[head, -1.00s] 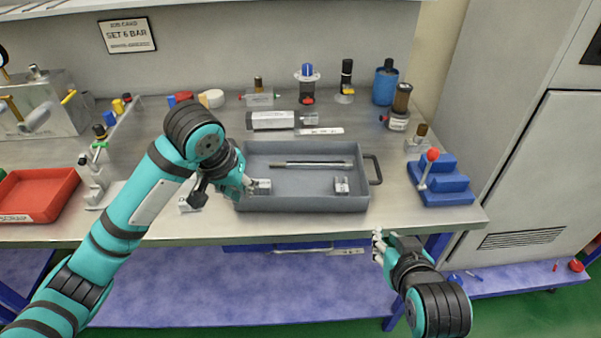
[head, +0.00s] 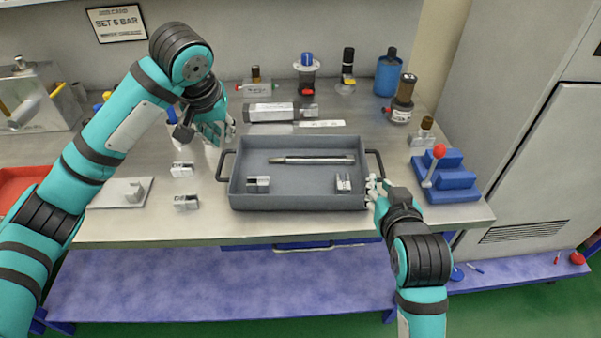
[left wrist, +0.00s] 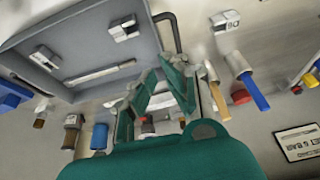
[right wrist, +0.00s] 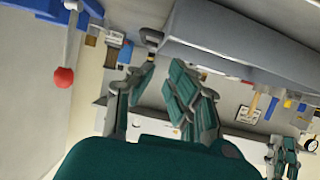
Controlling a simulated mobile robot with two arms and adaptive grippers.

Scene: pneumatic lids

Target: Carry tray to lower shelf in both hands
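The grey tray (head: 300,201) sits on the steel bench, with a black handle at each end. A metal rod (head: 312,160) and two small metal blocks lie in it. The lower shelf (head: 220,285) is a blue-purple board under the bench. My left gripper (head: 222,132) is open and empty, behind the tray's left handle (head: 225,165); the left wrist view shows that handle (left wrist: 165,32) beyond the fingers. My right gripper (head: 374,188) is open beside the tray's right end, near the right handle (head: 377,163); the right wrist view shows that handle (right wrist: 151,37) just beyond its fingertips.
Small metal blocks (head: 186,202) lie left of the tray. A blue stepped stand with a red-knobbed lever (head: 445,185) is close on the right. Bottles and fittings (head: 307,75) line the back. The lower shelf's middle looks clear; small parts lie at its right end.

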